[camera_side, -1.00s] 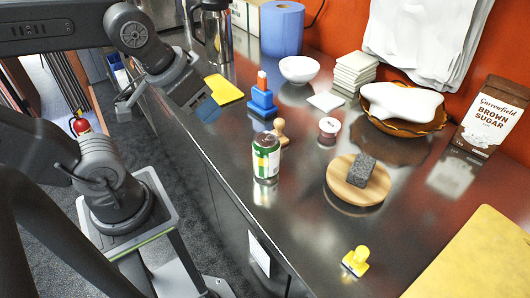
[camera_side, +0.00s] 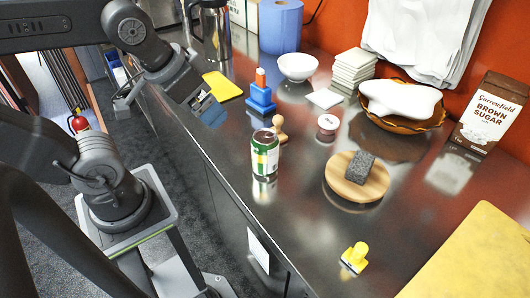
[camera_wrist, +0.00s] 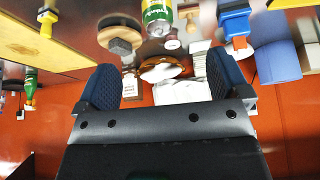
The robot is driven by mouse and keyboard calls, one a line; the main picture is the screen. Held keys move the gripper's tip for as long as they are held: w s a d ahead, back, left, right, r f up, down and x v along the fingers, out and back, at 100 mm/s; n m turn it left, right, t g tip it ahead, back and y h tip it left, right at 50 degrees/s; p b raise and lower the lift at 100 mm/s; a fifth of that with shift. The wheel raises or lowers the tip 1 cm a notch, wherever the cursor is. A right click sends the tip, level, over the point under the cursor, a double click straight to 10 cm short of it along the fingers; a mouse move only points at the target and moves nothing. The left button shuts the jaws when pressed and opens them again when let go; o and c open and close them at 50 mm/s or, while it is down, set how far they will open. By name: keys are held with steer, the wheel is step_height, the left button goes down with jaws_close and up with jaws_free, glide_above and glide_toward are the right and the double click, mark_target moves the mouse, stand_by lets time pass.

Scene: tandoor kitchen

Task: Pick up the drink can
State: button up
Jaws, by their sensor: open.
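The drink can (camera_side: 265,155) is green, white and yellow with a silver top. It stands upright on the steel counter near its front edge. In the wrist view the can (camera_wrist: 157,14) shows at the top, cut off by the frame edge, beyond the fingertips. My gripper (camera_side: 208,108) is at the counter's front edge, to the left of the can and apart from it. In the wrist view my gripper (camera_wrist: 163,85) has its two dark blue pads wide apart with nothing between them touching either pad.
A wooden stamp (camera_side: 278,128) stands just behind the can, and a blue stand (camera_side: 261,100) is behind that. A round wooden board (camera_side: 345,186) with a dark grey block (camera_side: 360,167) lies to the right. A yellow stamp (camera_side: 355,258) is at the front. Bare counter lies between can and board.

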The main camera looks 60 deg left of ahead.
steer(key=shift+o, duration=0.3)
steer(key=m+g, duration=0.6)
steer(key=m, duration=1.5)
glide_above(265, 136)
step_height(265, 136, down, 2)
steer(key=f, duration=0.8)
steer(key=shift+w+d+f, duration=0.1)
steer(key=shift+w+f, duration=0.1)
steer(key=shift+f, duration=0.2)
steer(key=shift+s+f, duration=0.15)
steer(key=shift+f, duration=2.6)
steer(key=c, duration=1.2)
